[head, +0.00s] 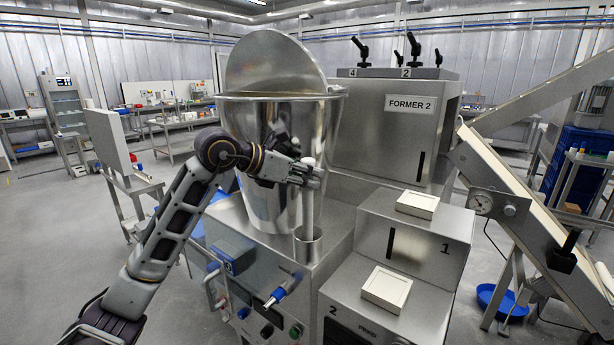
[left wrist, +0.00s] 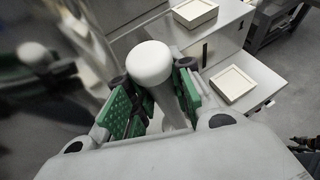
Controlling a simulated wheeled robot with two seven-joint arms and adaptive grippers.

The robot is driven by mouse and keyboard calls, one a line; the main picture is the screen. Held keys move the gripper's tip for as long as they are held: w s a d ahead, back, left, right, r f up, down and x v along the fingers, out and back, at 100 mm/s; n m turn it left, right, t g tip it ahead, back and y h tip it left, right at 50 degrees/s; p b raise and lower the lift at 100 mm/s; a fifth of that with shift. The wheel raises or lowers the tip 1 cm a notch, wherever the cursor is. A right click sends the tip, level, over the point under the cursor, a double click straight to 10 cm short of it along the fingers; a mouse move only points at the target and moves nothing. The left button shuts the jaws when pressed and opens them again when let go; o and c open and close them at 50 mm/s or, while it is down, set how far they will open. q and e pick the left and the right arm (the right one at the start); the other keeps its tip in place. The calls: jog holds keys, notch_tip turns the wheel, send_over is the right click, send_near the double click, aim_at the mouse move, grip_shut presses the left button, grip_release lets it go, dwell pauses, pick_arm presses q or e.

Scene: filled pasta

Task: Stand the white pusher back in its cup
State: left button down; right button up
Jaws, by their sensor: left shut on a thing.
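The white pusher (head: 308,208) is upright in the head view, with its shaft running down below my left gripper (head: 303,174). My left gripper is shut on the pusher near its top. In the left wrist view the pusher's round white knob (left wrist: 150,64) stands up between the green finger pads (left wrist: 152,105). The small metal cup (head: 308,248) stands on the machine's ledge directly below the gripper. The pusher's lower end meets the cup's mouth in the picture; whether it is inside or just above the rim I cannot tell. My right gripper is not in view.
The large steel hopper (head: 270,205) with its raised round lid (head: 276,62) stands right behind and left of the cup. Two white square trays (head: 386,289) (head: 417,204) sit on steps to the right. A sloping conveyor (head: 530,190) is further right.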

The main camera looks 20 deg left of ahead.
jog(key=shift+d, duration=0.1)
pick_arm(q)
jog(key=c, duration=0.5)
grip_release()
jog(key=shift+c, duration=0.2)
dwell(0.6)
